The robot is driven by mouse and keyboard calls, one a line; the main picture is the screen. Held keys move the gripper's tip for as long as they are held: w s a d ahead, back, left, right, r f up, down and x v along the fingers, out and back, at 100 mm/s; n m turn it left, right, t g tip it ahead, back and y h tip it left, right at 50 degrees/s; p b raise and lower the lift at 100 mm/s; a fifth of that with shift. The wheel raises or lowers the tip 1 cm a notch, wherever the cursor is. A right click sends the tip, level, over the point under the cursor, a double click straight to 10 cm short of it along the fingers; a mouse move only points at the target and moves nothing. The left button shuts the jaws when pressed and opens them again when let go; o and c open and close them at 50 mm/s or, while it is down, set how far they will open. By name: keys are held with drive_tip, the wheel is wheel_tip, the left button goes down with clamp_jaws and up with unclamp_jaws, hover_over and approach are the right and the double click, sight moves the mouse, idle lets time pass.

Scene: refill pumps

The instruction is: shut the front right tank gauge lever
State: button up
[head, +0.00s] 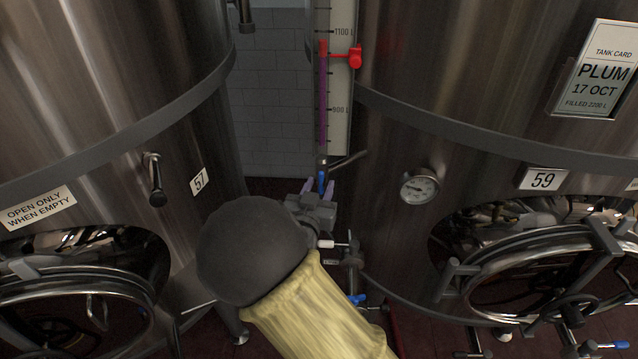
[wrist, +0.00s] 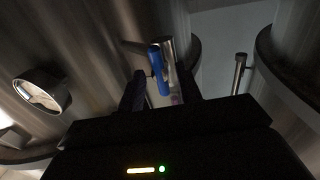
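The tank numbered 59 (head: 470,100) stands at the right in the head view. Its sight gauge (head: 340,95) has a scale, a purple column and a red marker. At the gauge's foot is a small blue lever (head: 322,181), running nearly upright in the picture. My gripper (head: 320,187) is just below the gauge's foot, its two fingers apart on either side of the lever. In the wrist view the blue lever (wrist: 158,70) shows between the open fingertips (wrist: 160,75), beside a metal fitting (wrist: 169,48). I cannot tell whether a finger touches the lever.
Tank 57 (head: 110,70) stands close on the left, with a dark handle (head: 155,178). A dial (head: 419,187) sticks out of tank 59, right of my gripper. Another blue-handled valve (head: 357,299) is lower down. The gap between the tanks is narrow.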

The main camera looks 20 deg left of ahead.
drive_tip(key=shift+w, duration=0.25)
clamp_jaws()
